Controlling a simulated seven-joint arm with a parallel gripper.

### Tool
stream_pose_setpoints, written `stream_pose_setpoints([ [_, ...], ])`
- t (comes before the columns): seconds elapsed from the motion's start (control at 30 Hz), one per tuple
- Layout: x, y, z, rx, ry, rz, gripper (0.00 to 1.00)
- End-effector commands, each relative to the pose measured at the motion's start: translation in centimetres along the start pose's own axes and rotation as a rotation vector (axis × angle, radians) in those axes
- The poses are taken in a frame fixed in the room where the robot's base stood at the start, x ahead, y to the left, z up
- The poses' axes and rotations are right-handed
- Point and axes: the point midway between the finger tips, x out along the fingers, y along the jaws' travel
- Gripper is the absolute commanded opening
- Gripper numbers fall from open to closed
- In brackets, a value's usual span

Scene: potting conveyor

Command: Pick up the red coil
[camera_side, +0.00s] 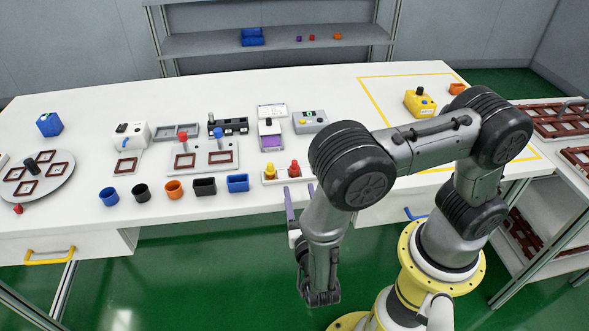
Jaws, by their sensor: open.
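Several square, dark-red frame-shaped pieces look like coils. One dark-red square (126,166) lies on a small white plate in front of a white device. Two more, a left one (185,161) and a right one (221,157), sit on a light fixture with a red knob and a blue knob. Others (62,157) lie on the round grey plate (50,187) at left. I cannot tell which one is the red coil. My gripper (300,196) is open at the table's front edge, its purplish fingers apart, with nothing seen between them.
Several small cups and boxes, including an orange cup (174,190) and a blue box (238,183), line the table front. A holder with yellow and red pieces (288,173) is just behind my gripper. A yellow device (419,103) stands at right. Racks with dark-red frames (560,120) are far right.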

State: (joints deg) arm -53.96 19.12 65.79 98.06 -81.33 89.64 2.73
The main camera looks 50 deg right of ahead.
Motion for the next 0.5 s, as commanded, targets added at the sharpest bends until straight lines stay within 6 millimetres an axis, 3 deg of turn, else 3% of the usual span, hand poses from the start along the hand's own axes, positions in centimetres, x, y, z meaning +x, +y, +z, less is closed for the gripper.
stream_pose_setpoints([
  [0.5, 7.3, -0.2, 0.1, 0.004, 0.001, -0.008, 0.54],
])
